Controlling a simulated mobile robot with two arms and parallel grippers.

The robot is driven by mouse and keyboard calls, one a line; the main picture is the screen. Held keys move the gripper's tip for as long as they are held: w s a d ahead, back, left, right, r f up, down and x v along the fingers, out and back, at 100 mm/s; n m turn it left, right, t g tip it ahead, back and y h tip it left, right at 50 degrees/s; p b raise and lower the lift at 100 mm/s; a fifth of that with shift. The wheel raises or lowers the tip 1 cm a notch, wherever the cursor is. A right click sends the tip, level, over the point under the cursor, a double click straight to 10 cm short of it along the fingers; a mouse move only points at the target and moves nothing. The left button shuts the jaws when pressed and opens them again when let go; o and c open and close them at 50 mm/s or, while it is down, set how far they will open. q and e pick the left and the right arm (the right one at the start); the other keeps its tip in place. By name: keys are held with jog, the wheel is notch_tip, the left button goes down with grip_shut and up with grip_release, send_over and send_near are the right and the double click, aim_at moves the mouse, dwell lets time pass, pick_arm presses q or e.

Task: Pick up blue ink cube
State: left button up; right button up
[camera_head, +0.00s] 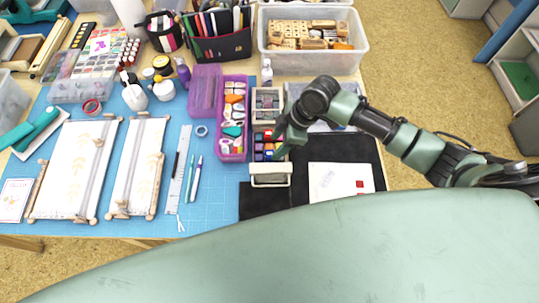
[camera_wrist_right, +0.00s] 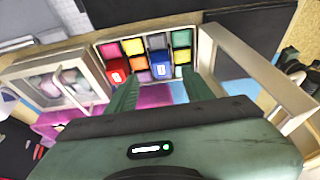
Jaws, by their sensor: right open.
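The blue ink cube (camera_wrist_right: 161,68) shows in the right wrist view, in a compartmented wooden box (camera_head: 270,180) of coloured ink pads. A red ink cube (camera_wrist_right: 118,70) sits to its left in the same box. My right gripper (camera_wrist_right: 161,87) is open, with its two fingers pointing at the box and the blue cube showing between them. Nothing is held. In the head view my right gripper (camera_head: 284,140) is over the right side of the box and hides part of it. Whether the fingers touch the cube cannot be told. My left gripper is not in view.
A purple case (camera_head: 233,154) of small items stands just left of the ink box. A white card (camera_head: 341,182) lies on a black mat at right. A clear bin (camera_head: 312,62) of wooden stamps stands behind. The blue mat's front is partly clear.

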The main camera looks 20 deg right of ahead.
aim_at(270, 153)
jog(key=p+x, duration=0.1)
jog(key=x, duration=0.2)
jog(key=shift+s+a+f, duration=0.1)
jog(key=shift+a+f, duration=0.05)
jog(key=shift+f, duration=0.2)
jog(key=shift+a+f, duration=0.2)
jog(key=shift+f, duration=0.35)
grip_shut()
jog(key=shift+r, duration=0.15)
notch_tip(270, 153, up, 20)
jog(key=b, duration=0.2)
